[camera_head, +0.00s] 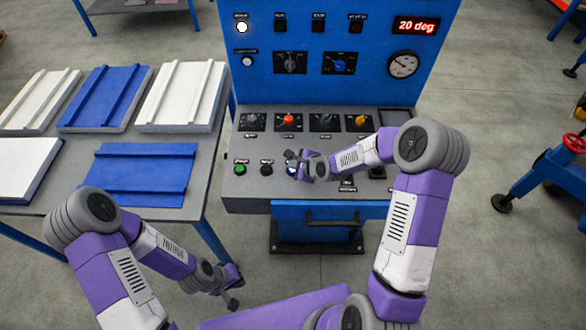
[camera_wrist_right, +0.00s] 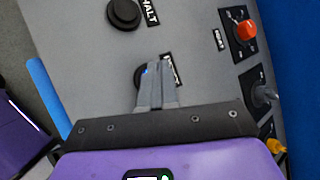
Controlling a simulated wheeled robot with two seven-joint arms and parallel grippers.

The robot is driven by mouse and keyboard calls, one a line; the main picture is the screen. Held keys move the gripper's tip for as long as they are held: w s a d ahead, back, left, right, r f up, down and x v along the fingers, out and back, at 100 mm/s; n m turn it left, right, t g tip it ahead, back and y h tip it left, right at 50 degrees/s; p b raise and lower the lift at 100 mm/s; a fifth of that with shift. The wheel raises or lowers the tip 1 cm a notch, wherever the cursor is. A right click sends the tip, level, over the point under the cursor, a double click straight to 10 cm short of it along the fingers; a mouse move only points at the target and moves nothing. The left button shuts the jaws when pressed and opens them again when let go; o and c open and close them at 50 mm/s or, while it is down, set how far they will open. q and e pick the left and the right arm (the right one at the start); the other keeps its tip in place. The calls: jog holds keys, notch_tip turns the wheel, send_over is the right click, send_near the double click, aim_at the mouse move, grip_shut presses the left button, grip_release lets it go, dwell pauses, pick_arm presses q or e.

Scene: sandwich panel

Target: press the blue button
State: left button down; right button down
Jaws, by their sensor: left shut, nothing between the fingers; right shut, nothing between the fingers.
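The blue button (camera_wrist_right: 145,72) shows as a small blue patch on a dark round base in the right wrist view. The fingers of my right gripper (camera_wrist_right: 158,68) hide most of it. My right gripper is shut and empty, with its tips over the button; I cannot tell whether they touch it. In the head view the right gripper (camera_head: 291,161) is over the front of the console desk and largely covers the button. My left gripper (camera_head: 233,296) is shut and empty, low in front of the panel table, away from the console.
A green button (camera_head: 240,169) and a black button (camera_head: 266,170) sit left of my right gripper. Behind it is a row of knobs, including a red-orange one (camera_head: 288,119). The console's upright panel (camera_head: 270,88) rises behind. A table with white and blue panels (camera_head: 135,172) stands at left.

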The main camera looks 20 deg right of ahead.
jog(key=shift+f+b, duration=0.4)
jog(key=shift+f, duration=0.05)
dwell(0.3)
jog(key=shift+r, duration=0.1)
jog(key=shift+r+p, duration=0.6)
jog(key=shift+r, duration=0.15)
jog(key=shift+r+p, duration=1.7)
jog(key=shift+r, duration=0.85)
jog(key=shift+f, duration=0.1)
